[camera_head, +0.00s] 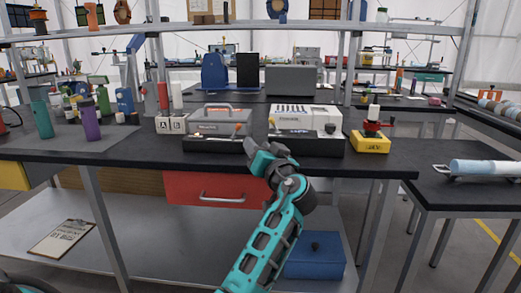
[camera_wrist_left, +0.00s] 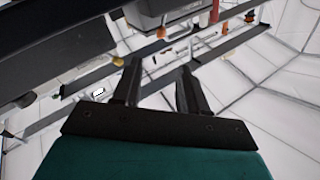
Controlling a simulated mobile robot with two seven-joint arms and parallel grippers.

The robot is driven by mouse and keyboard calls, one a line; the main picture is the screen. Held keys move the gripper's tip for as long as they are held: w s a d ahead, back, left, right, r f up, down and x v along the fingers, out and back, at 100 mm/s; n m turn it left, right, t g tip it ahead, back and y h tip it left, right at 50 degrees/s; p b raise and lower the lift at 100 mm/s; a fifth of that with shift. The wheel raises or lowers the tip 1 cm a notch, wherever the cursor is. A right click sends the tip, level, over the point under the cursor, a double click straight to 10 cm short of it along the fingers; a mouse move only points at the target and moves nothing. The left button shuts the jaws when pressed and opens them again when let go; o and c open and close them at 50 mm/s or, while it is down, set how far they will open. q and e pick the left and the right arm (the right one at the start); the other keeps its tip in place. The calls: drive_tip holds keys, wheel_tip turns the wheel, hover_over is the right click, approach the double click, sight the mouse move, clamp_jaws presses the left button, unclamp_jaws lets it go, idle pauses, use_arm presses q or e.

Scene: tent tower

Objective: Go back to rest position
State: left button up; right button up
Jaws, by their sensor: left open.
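My left gripper (camera_head: 264,148) is in the head view, in front of the dark workbench's front edge, just above the red drawer in the picture. My teal left forearm rises to it from the bottom. In the left wrist view its two dark fingers (camera_wrist_left: 158,76) stand apart with nothing held between them. The wrist view is tilted and shows bench edges and shelves beyond the fingers. My right gripper does not show in either view.
The workbench (camera_head: 100,148) carries a grey toolbox (camera_head: 212,128), a white box (camera_head: 305,118), a yellow device (camera_head: 371,142) and several bottles. Below are a red drawer (camera_head: 185,188), a blue box (camera_head: 315,262) and a clipboard (camera_head: 62,238). A side table (camera_head: 450,192) stands right.

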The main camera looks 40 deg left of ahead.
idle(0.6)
